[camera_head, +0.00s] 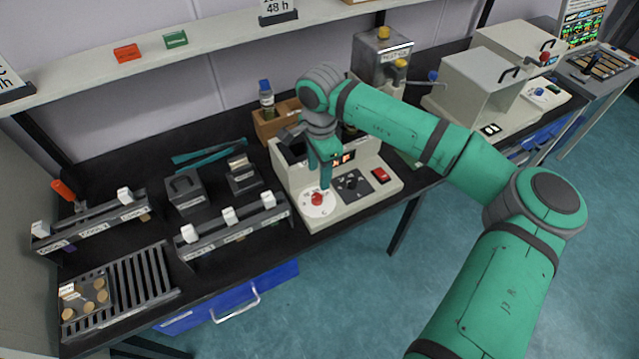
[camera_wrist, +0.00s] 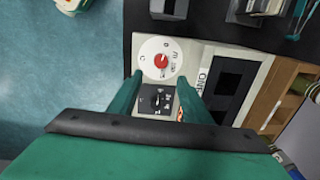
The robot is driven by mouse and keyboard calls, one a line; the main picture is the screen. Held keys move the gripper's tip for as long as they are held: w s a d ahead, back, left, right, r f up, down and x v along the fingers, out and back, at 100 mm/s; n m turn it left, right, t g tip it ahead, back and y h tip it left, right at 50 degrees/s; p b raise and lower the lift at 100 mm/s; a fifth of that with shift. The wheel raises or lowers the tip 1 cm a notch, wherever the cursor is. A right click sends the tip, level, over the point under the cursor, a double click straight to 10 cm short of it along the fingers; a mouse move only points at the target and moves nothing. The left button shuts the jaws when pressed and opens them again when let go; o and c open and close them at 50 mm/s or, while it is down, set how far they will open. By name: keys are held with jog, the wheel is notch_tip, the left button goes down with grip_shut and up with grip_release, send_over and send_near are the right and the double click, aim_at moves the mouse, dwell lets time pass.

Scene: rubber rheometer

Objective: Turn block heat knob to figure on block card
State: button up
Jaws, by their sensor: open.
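A cream instrument (camera_head: 282,178) stands at the front of the black bench. Its front carries a round white dial with a red centre (camera_head: 317,199) and a black square panel with a dark knob (camera_head: 350,184). I cannot read which of these is the block heat knob. My gripper (camera_head: 321,182) points down over the instrument, close to the white dial. In the wrist view my gripper (camera_wrist: 158,79) is open and empty, its fingers straddling the view of the white dial (camera_wrist: 160,60) and the dark knob (camera_wrist: 156,100). Contact cannot be told. No block card is legible.
A red switch (camera_head: 380,174) is right of the dark knob. A wooden rack with a bottle (camera_head: 266,98) stands behind. White-tabbed rails (camera_head: 235,228) lie to the left.

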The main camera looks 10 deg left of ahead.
aim_at(318, 196)
jog(key=f, duration=1)
jog(key=shift+w+a+f, duration=0.15)
jog(key=shift+a+f, duration=0.1)
jog(key=c, duration=1)
